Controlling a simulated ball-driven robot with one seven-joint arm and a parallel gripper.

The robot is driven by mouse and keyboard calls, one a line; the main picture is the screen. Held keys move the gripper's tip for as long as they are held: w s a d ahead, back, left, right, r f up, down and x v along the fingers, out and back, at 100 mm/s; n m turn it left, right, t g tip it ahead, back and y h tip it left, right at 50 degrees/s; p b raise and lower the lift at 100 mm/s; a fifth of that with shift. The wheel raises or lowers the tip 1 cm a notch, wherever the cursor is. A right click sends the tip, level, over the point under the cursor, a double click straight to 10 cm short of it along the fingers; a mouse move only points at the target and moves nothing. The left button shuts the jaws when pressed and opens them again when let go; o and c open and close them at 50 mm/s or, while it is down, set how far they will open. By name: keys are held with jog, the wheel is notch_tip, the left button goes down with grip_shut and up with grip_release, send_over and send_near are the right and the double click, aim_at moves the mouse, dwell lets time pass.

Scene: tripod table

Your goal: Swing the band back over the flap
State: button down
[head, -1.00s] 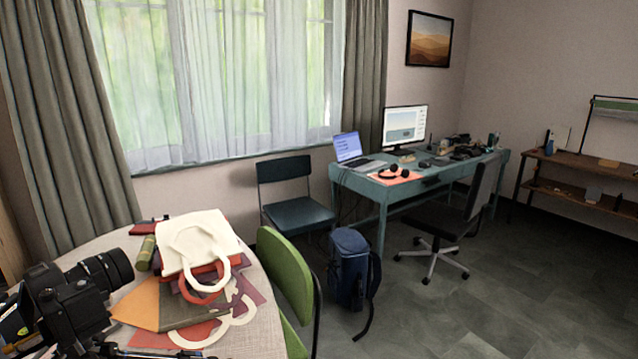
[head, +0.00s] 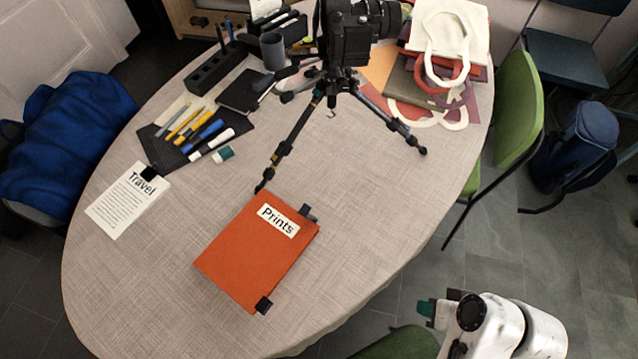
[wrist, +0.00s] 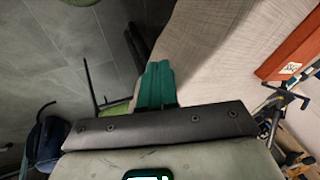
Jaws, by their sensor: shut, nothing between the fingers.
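An orange folder (head: 250,260) labelled "Prints" lies on the round table, near its front edge. One small black piece (head: 307,212) sits at its upper right corner and another (head: 263,305) at its lower right corner. I cannot tell whether these belong to a band, and no band shows clearly across the front. In the wrist view the folder (wrist: 290,45) shows at the upper right edge, partly cut off. My gripper (head: 426,308) is off the table's edge, to the right of and below the folder. Its teal fingers (wrist: 156,85) are shut, empty, and apart from the folder.
A camera (head: 350,38) on a tripod stands behind the folder, one leg reaching near it. A Travel card (head: 125,208), a dark mat (head: 165,150) with pens and a green cap lie left. Green chairs (head: 515,110) flank the table's right side. Table right of the folder is clear.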

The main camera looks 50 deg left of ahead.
jog(key=w+a+r+n+g+h+p, duration=0.1)
jog(key=w+a+r+n+g+p, duration=0.15)
jog(key=a+r+n, duration=0.7)
jog(key=w+a+r+n+g+h+p, duration=0.1)
jog(key=w+a+r+n+g+p, duration=0.2)
jog(key=a+r, duration=1.15)
jog(key=a+p+x, duration=0.1)
jog(key=p+x, duration=0.2)
jog(key=x, duration=1.3)
jog(key=shift+s+a+n, duration=0.2)
jog(key=shift+s+n, duration=0.15)
jog(key=shift+s, duration=0.15)
jog(key=shift+r, duration=0.1)
jog(key=shift+t, duration=0.25)
